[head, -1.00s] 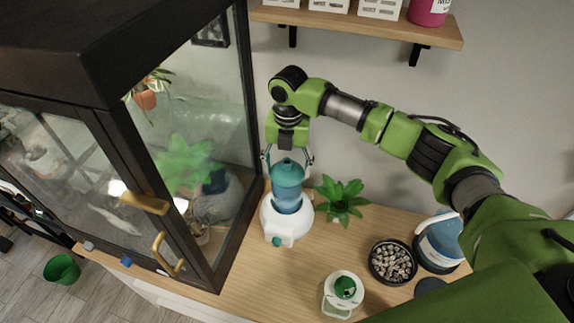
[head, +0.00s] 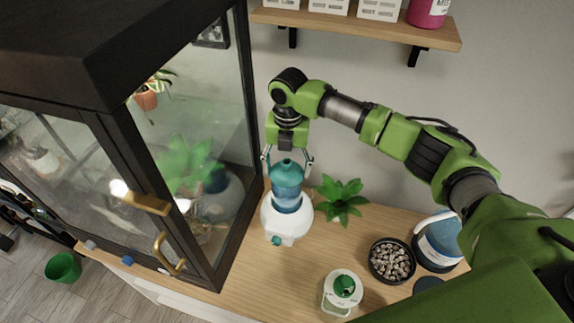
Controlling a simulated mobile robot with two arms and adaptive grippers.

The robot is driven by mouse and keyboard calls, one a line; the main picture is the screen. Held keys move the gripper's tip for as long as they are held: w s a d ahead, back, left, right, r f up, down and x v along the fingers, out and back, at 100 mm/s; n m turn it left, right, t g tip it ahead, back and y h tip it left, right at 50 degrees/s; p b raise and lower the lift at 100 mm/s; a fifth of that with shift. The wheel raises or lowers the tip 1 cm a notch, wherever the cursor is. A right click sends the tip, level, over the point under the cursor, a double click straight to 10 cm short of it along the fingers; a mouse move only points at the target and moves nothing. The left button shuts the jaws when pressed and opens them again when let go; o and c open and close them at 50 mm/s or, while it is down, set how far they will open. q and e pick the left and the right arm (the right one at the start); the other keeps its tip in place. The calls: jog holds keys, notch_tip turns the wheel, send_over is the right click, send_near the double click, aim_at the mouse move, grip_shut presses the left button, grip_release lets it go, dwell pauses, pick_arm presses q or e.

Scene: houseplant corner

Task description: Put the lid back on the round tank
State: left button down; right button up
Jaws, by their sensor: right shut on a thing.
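A round, see-through blue tank (head: 287,190) stands upright on a white rounded base (head: 285,225) with a small teal knob at its front. My right gripper (head: 288,163) comes down from above, with its two fingers on either side of the narrower blue top of the tank. It is shut on this top. I cannot tell whether the top is a separate lid or part of the tank. A dark blue round piece (head: 429,286), perhaps a lid, lies at the right, partly hidden by my right arm. My left gripper is out of view.
A glass cabinet (head: 222,285) with brass handles stands close on the left. A green plant (head: 343,198) is right of the base. A pebble bowl (head: 391,261), a blue-and-white tub (head: 438,243) and a small green-topped container (head: 342,292) stand on the wooden top. A shelf (head: 360,28) hangs above.

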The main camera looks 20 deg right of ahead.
jog(key=shift+p, duration=0.3)
dwell(0.6)
dwell(0.4)
jog(key=o, duration=1.2)
jog(key=shift+c, duration=0.2)
jog(key=o, duration=0.5)
jog(key=shift+c, duration=0.2)
